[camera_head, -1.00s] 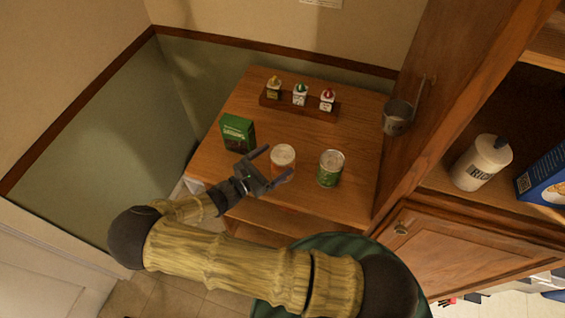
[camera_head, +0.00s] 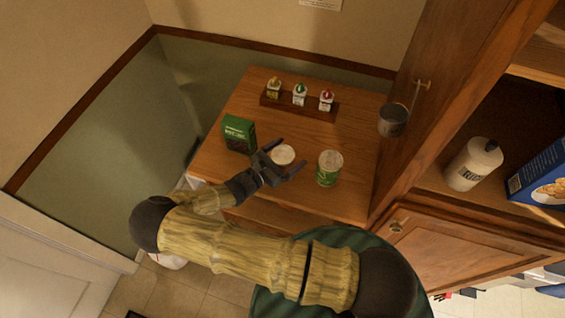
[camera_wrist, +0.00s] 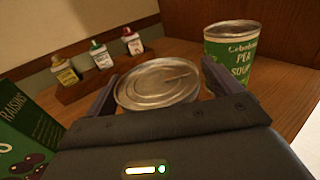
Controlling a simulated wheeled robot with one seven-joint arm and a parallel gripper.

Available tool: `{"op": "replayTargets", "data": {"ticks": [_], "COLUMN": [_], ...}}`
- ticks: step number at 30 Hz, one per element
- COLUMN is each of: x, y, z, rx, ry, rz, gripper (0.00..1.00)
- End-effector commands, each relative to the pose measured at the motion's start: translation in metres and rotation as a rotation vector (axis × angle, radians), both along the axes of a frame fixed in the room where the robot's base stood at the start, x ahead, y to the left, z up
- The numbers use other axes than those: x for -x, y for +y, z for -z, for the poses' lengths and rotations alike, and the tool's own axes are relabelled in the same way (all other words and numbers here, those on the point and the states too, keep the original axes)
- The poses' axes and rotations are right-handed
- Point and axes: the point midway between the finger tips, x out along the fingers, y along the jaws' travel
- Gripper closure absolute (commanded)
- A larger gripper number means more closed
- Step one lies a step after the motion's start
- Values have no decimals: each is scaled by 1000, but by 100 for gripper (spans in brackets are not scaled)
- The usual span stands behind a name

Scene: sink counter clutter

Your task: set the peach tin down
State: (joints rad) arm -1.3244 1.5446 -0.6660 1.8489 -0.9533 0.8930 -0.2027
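A tin with a bare silver lid (camera_head: 283,154) stands on the wooden counter, and I take it for the peach tin. Its side is mostly hidden by my gripper. In the wrist view its round lid (camera_wrist: 158,83) shows between the two fingers. My gripper (camera_head: 287,157) is open, with one finger on each side of the tin and a small gap visible at the right finger. I cannot tell whether the left finger touches it. The tin looks upright.
A green pea soup tin (camera_head: 329,168) stands close on the right. A green raisin box (camera_head: 239,134) is on the left. A wooden rack (camera_head: 312,109) with several small bottles is behind. A metal cup (camera_head: 393,121) hangs at the right. The counter's right rear is clear.

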Motion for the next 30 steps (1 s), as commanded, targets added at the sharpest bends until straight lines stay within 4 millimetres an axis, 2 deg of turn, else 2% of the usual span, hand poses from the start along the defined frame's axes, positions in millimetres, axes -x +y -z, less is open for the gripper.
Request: {"op": "replayTargets", "data": {"ticks": [1,9,10,11,20,26,30], "x": [0,0,0,0,0,0,0], "y": [0,0,0,0,1,0,0], "z": [0,0,-1,-1,-6,-26,-50], "rx": [0,0,1,1,0,-2,-1], "ry": [0,0,-2,-2,-3,-2,-3], "rz": [0,0,0,0,0,2,2], "gripper": [19,72,73,78,78,78,78]}}
